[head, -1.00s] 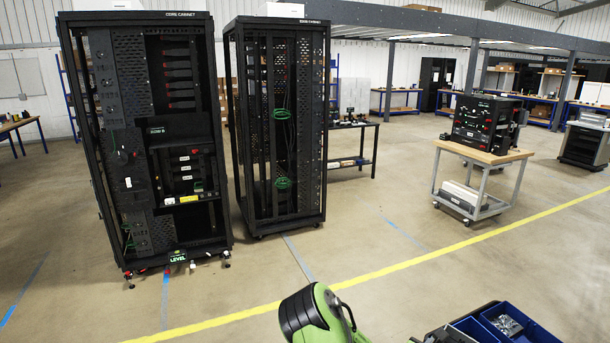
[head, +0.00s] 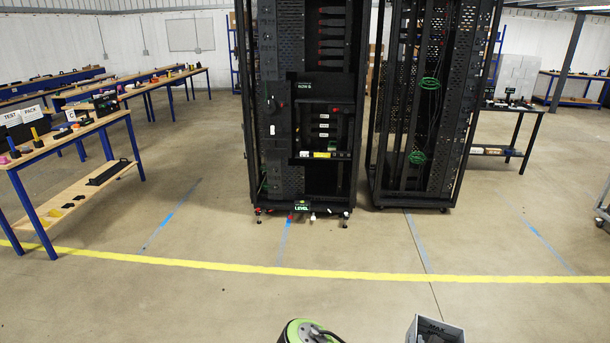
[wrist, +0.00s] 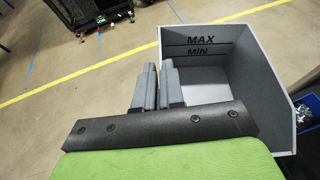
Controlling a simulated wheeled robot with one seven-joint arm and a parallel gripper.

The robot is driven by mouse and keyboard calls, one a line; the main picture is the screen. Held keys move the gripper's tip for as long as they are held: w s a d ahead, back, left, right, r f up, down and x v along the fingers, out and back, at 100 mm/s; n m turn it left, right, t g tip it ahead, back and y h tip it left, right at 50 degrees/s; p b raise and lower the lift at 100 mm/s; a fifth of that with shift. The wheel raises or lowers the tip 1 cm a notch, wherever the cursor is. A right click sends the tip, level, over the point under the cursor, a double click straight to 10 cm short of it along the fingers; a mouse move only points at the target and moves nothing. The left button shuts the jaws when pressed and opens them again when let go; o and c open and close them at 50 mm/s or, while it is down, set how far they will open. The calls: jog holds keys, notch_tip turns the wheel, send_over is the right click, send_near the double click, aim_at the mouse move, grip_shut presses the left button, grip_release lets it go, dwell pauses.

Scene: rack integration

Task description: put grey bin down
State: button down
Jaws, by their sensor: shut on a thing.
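The grey bin (wrist: 262,52) fills the right of the wrist view, with MAX and MIN lines marked on its inner wall. The part of its inside that I can see looks empty. My gripper (wrist: 160,70) is shut at the bin's near left side, its two grey fingers close together. The exact contact on the wall is hard to see. In the head view only the top of the bin (head: 431,328) shows at the bottom edge, right of my green and black arm. The gripper itself is hidden there.
Two black rack cabinets stand ahead, the nearer with a LEVEL label (head: 302,206). A yellow floor line (head: 250,268) crosses in front. A wooden-topped bench (head: 75,140) with parts is at left.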

jog(key=a+f+n+y+b, duration=0.2)
jog(key=a+n+y, duration=0.1)
jog(key=a, duration=0.9)
jog(key=shift+a+f+n+t+y, duration=0.15)
jog(key=shift+f+n+t+y, duration=0.2)
jog(key=shift+y, duration=0.35)
jog(key=shift+r, duration=0.15)
